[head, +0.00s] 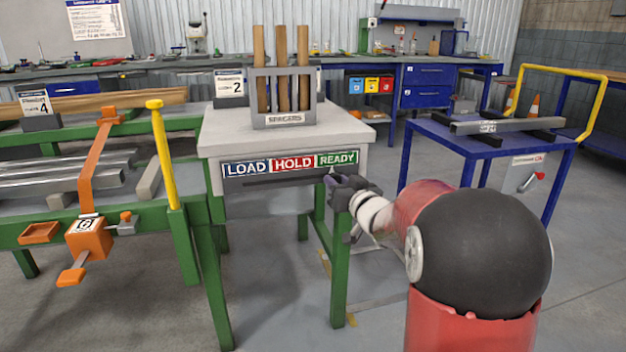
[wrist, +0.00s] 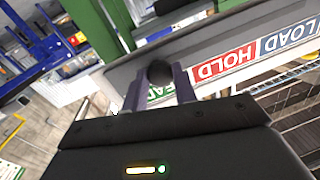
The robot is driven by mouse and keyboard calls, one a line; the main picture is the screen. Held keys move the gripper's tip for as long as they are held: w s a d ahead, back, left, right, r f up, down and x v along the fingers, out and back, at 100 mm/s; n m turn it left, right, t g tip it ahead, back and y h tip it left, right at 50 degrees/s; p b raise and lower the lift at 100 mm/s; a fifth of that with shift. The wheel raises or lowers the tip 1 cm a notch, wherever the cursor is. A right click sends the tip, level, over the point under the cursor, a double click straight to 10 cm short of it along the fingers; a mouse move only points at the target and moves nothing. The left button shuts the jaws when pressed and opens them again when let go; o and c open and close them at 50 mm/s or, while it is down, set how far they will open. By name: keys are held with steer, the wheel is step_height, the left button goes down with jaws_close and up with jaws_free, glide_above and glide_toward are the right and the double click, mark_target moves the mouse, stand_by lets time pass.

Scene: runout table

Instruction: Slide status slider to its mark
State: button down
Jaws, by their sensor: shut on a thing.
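The status strip on the table's front edge carries a blue LOAD panel (head: 247,168), a red HOLD panel (head: 294,163) and a green READY panel (head: 337,158). A dark slot (head: 270,181) runs below them. My gripper (head: 334,180) is at the right end of the slot, under READY. In the wrist view, my gripper (wrist: 160,82) is shut on the dark round slider knob (wrist: 159,71), with a finger on each side. The fingers partly cover the READY panel there. In the head view the gripper mostly hides the knob.
A grey rack (head: 284,122) holding wooden pieces stands on the table (head: 225,137). An orange clamp (head: 88,238) and a yellow post (head: 163,155) are on the green bench at left. A blue cart (head: 440,133) stands at right. Open floor lies in front.

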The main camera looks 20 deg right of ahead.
steer(key=shift+d, duration=0.95)
steer(key=c, duration=1.1)
jaws_free()
steer(key=shift+s, duration=0.1)
steer(key=s, duration=0.5)
steer(key=s+d, duration=0.1)
steer(key=s, duration=0.1)
steer(key=shift+s+d, duration=0.1)
steer(key=shift+s, duration=0.2)
